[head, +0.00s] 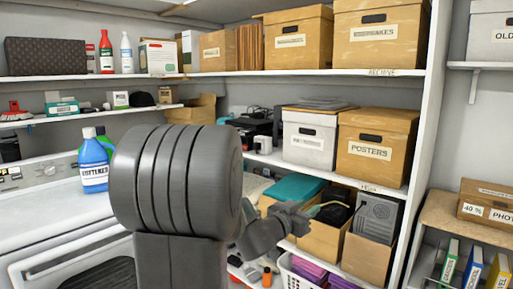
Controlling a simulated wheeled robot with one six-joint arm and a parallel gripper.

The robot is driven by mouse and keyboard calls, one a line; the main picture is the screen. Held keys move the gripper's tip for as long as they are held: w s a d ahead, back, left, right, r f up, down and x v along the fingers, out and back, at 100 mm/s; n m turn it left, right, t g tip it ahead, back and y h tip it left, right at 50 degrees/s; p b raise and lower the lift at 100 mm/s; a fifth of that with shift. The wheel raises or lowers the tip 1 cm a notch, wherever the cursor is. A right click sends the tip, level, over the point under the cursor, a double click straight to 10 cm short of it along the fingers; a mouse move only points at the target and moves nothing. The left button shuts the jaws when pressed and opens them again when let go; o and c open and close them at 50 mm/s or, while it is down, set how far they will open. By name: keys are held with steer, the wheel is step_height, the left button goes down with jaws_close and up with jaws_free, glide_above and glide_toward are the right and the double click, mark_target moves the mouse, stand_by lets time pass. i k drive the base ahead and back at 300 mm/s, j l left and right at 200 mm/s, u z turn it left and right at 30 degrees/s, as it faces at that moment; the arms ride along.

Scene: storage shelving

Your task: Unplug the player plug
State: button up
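My gripper (293,217) is at the lower shelf, at the front of an open cardboard box (318,243). It is small in the head view and partly hidden by my own arm, so I cannot tell whether its fingers are open or shut. A thin light-coloured cable (328,205) shows just right of the gripper, at the edge of a dark item in the box. I cannot tell whether it touches the gripper. Black devices (255,128) stand on the shelf above, partly behind my arm. I cannot make out the player plug.
A grey box (310,138) and a POSTERS box (376,145) fill the middle shelf. A white basket (300,277) is below. A blue bottle (93,162) stands at left.

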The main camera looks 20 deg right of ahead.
mark_target(258, 145)
steer(key=i, duration=1)
steer(key=i+l+u, duration=0.1)
steer(key=i, duration=0.95)
